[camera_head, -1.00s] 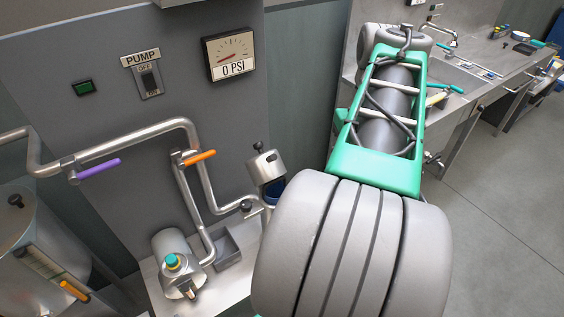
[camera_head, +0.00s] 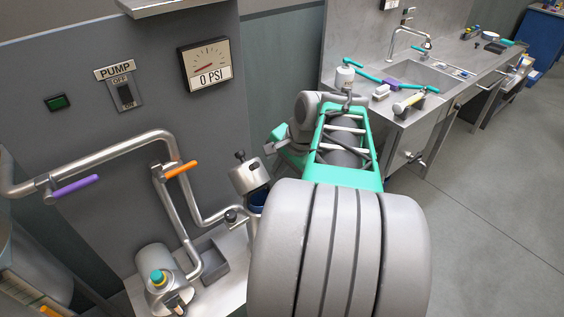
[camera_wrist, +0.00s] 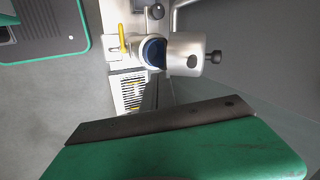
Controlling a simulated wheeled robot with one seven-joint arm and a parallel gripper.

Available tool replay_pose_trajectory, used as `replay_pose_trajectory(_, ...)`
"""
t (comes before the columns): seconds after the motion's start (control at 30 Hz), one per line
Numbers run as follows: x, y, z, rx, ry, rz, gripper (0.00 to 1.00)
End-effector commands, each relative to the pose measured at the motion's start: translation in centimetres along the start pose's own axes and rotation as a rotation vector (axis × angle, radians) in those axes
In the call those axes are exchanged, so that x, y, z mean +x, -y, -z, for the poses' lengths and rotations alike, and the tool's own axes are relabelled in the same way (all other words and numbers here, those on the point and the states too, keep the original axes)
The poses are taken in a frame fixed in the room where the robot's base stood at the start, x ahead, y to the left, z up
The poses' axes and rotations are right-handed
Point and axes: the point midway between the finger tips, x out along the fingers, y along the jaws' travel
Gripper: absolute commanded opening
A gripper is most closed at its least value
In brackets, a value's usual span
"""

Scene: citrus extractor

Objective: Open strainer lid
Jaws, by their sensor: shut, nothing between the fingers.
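The strainer is a small metal vessel on the counter. Its metal lid (camera_head: 248,176) has a black knob and is tilted up, and a dark blue interior (camera_head: 258,200) shows beneath it. In the wrist view the lid (camera_wrist: 186,48) stands to the right of the round blue opening (camera_wrist: 153,51), with its knob at the far right. My gripper (camera_wrist: 157,84) is shut and empty, its dark fingers pointing towards the strainer just below the opening. I cannot tell if they touch it. In the head view my arm hides the fingers.
Pipes with a purple handle (camera_head: 75,186) and an orange handle (camera_head: 181,170) run left of the strainer. A sink counter (camera_head: 398,118) is at the back right. Open floor lies to the right.

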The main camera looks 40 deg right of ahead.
Motion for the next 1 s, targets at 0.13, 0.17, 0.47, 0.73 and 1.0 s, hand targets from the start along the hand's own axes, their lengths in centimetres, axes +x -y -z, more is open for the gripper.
replay_pose_trajectory(0.13,3.4,-0.1,-0.1,-0.001,0.004,-0.003,0.00)
replay_pose_trajectory(0.17,4.0,-0.1,-0.1,-0.003,0.004,-0.003,0.00)
replay_pose_trajectory(0.47,4.7,3.7,0.1,-0.003,0.000,-0.002,0.00)
replay_pose_trajectory(0.73,4.7,3.8,0.2,-0.002,-0.001,-0.002,0.00)
replay_pose_trajectory(1.0,4.4,4.6,0.1,-0.005,0.007,-0.028,0.00)
